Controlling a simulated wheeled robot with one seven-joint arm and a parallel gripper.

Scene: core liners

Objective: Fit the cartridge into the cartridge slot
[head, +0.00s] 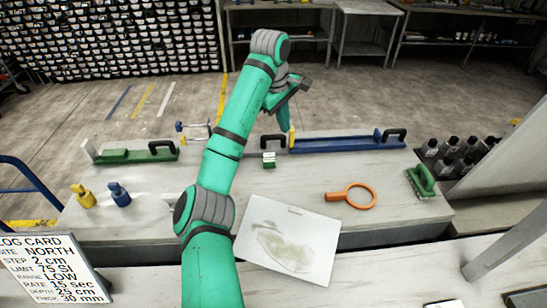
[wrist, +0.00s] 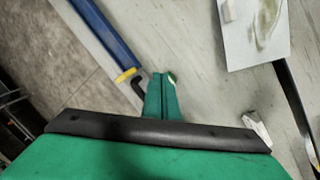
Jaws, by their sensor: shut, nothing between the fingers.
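No part is clearly marked as the cartridge or its slot. A long blue holder (head: 345,144) with a yellow end (head: 292,138) and black handles lies at the back of the bench; it also shows in the wrist view (wrist: 106,34). A green holder (head: 137,155) with a white end lies at the back left. A small green and white block (head: 268,160) sits in front of the blue holder's left end. My gripper (wrist: 164,82) is shut and empty beside the blue holder's yellow end. In the head view its fingertips are hard to make out.
A white stained sheet (head: 288,240) and an orange magnifier (head: 350,195) lie in front. A green brush-like tool (head: 421,181) and dark bottles (head: 450,155) stand right. Yellow (head: 83,196) and blue (head: 119,194) pieces stand left. A log card (head: 50,268) is at front left.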

